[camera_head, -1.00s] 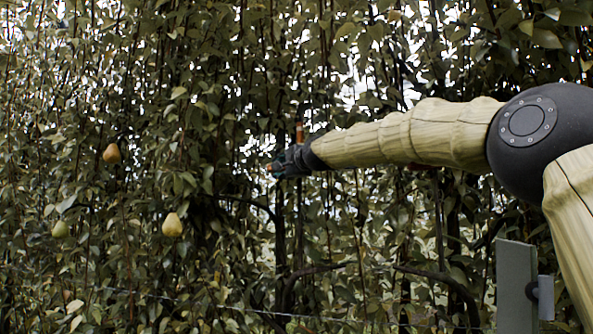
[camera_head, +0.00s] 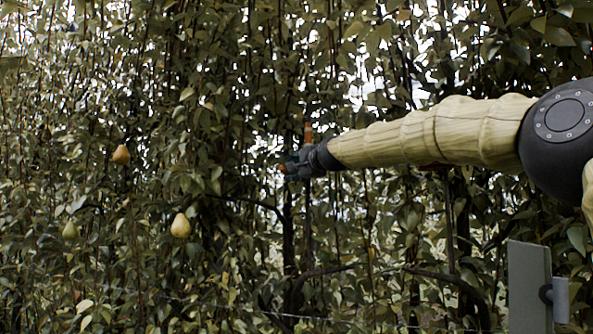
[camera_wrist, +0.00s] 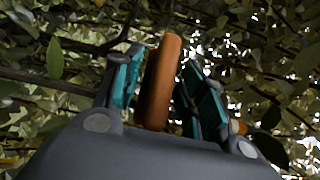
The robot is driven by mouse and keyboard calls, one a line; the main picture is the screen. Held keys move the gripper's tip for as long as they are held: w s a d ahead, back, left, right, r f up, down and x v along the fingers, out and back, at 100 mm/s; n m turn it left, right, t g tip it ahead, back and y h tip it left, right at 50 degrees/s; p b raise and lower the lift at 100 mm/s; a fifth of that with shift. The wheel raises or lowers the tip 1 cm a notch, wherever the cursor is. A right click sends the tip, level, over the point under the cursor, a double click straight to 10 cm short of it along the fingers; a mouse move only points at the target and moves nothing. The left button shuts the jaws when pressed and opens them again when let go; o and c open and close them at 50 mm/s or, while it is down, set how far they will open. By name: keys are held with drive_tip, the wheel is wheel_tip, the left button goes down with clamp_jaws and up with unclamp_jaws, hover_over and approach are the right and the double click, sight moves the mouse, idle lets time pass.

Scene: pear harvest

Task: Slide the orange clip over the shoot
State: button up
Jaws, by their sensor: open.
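My gripper (camera_head: 289,168) is at the end of my arm, among hanging shoots and leaves near the middle of the head view. In the wrist view its two teal-padded fingers (camera_wrist: 158,60) stand apart. A long orange piece, which looks like the clip (camera_wrist: 162,82), stands between them, slightly tilted. Whether it touches either finger is unclear. In the head view an orange piece (camera_head: 308,132) sticks up above the gripper, and a small orange spot shows at its tip. Several thin dark shoots (camera_head: 289,215) hang close by; which one is the task's shoot, I cannot tell.
Pears hang at the left: an orange-yellow one (camera_head: 121,154), a yellow one (camera_head: 181,225) and a green one (camera_head: 70,230). Dense foliage fills the background. A darker branch (camera_head: 440,277) crosses low right. A grey panel (camera_head: 529,288) stands at the lower right.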

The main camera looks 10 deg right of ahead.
drive_tip(key=v, duration=1.2)
drive_tip(key=shift+d, duration=0.25)
drive_tip(key=shift+w, duration=0.1)
